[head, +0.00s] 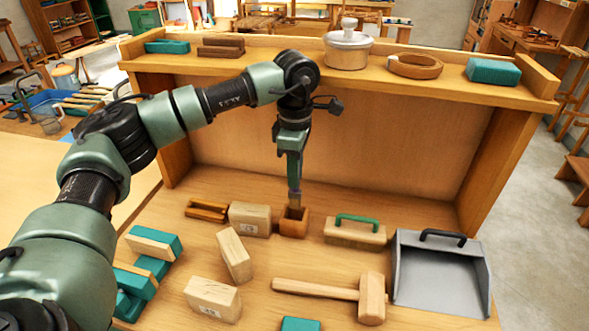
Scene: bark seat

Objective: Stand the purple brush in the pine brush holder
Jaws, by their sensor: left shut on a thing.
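The brush hangs roughly upright, with a tan lower end. The pine brush holder (293,226) is a small open-topped wooden box directly beneath it. The brush's lower end overlaps the holder's opening; I cannot tell how deep it is or whether it touches the bottom. The gripper hides much of the brush's upper part. My right gripper is not in view.
A wooden block (250,219) stands close left of the holder, and a green-handled brush (355,230) is to the right. A mallet (370,297) and grey dustpan (441,275) lie nearer. A raised shelf (290,68) with a lidded pot (348,48) runs behind.

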